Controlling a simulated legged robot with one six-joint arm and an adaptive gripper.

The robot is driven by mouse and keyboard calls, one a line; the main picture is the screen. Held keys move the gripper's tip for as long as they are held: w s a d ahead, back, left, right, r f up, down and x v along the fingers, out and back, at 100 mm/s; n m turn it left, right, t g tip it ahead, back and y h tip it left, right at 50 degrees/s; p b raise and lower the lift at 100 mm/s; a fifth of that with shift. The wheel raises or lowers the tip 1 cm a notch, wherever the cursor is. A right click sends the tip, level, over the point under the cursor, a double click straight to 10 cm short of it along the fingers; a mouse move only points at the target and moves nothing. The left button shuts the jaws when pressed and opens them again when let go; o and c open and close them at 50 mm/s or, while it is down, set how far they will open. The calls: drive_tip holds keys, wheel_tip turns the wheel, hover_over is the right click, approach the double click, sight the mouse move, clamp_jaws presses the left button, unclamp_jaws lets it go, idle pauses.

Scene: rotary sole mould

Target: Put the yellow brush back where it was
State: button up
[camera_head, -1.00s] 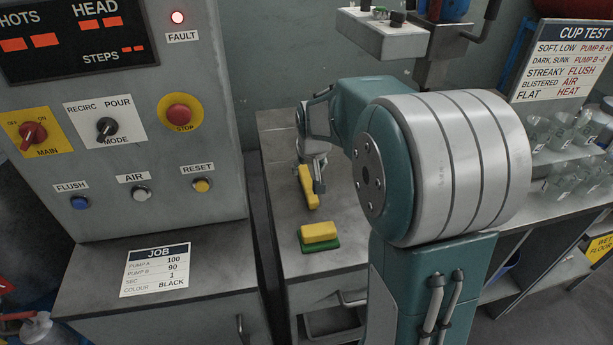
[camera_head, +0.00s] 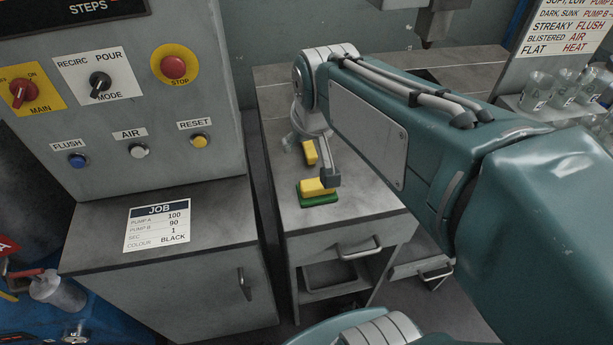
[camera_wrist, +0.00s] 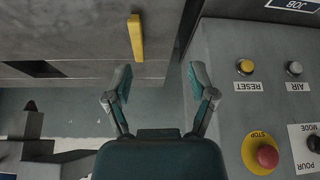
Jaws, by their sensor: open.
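The yellow brush (camera_head: 310,153) is the long yellow piece on the grey cabinet top in the head view, partly hidden by my arm's end. In the wrist view the yellow bar (camera_wrist: 135,38) lies on the grey top, ahead of my fingertips and apart from them. My gripper (camera_wrist: 160,78) is open, with nothing between its fingers. In the head view, one grey finger (camera_head: 331,178) overlaps the right end of a yellow block (camera_head: 313,187) on a green base (camera_head: 318,200). I cannot tell whether it touches.
The control panel (camera_head: 130,110) with buttons and knobs stands at the left; in the wrist view its RESET button (camera_wrist: 245,67) is right of my gripper. A narrow gap separates the panel's cabinet from the grey cabinet (camera_head: 345,225). Glass beakers (camera_head: 540,90) stand at the right.

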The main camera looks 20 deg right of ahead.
drive_tip(key=s+a+f+n, duration=0.1)
drive_tip(key=s+a, duration=0.2)
drive_tip(key=s, duration=0.7)
drive_tip(key=shift+s+f+y, duration=0.3)
drive_tip(key=shift+s, duration=0.1)
drive_tip(key=shift+a, duration=0.1)
drive_tip(key=shift+c, duration=1.1)
